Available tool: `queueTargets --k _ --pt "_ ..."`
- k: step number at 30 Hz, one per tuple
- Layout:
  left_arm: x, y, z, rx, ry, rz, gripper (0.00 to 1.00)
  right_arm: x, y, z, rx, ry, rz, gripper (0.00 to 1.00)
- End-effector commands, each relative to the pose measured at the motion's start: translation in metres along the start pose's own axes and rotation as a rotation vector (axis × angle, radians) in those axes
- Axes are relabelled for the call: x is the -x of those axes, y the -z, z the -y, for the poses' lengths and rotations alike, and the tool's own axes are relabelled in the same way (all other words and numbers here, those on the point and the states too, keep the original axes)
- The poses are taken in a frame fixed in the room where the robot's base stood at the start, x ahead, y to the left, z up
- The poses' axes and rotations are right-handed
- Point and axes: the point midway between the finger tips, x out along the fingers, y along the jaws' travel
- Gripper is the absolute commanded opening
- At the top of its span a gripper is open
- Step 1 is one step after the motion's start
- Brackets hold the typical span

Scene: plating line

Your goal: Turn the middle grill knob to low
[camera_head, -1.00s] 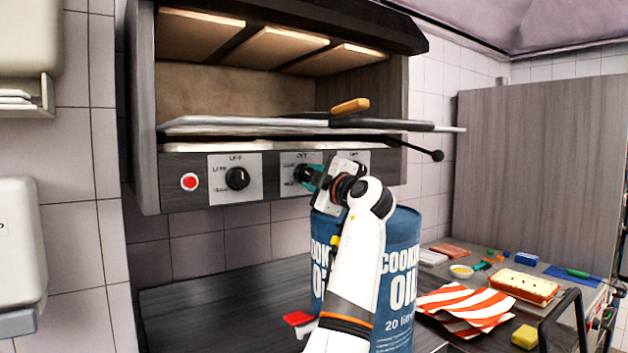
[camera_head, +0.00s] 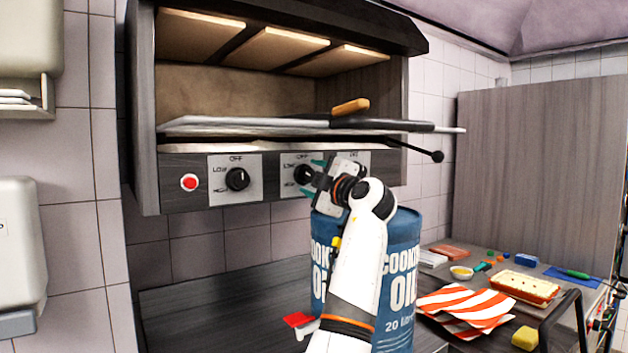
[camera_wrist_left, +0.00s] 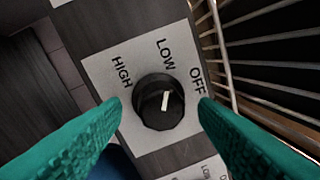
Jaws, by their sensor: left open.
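The middle grill knob (camera_head: 303,174) is a black dial on a white plate on the grill's front panel. In the left wrist view the knob (camera_wrist_left: 158,112) shows a white mark pointing at LOW, between HIGH and OFF. My left gripper (camera_head: 314,176) is open in front of it. In the wrist view its teal fingers stand on either side of the knob, with a gap on both sides. The left knob (camera_head: 237,178) is uncovered. The right knob is hidden behind my left gripper. My right gripper is not in view.
A red button (camera_head: 189,182) sits left of the knobs. The grill rack (camera_head: 245,125) and a black-knobbed lever (camera_head: 437,156) jut out above the panel. Blue cooking oil drums (camera_head: 404,250) stand below, behind my left arm. A striped cloth (camera_head: 465,303) lies at right.

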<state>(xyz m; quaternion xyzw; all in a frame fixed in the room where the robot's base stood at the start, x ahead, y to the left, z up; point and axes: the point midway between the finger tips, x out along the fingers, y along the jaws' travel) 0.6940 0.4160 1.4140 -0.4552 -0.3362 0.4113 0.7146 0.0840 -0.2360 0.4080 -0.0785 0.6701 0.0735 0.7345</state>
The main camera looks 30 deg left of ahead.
Motion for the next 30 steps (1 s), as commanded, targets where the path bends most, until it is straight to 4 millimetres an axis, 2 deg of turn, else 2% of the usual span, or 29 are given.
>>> queueTargets --k 15,21,30 --pt "0.097 0.002 -0.002 0.001 0.001 -0.002 0.54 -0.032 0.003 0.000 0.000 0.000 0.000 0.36" --pt "0.115 0.001 -0.001 0.000 0.000 -0.001 0.54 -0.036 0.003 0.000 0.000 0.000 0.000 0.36" --pt "0.116 0.001 -0.001 -0.001 0.000 0.000 0.54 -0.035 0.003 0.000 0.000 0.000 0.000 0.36"
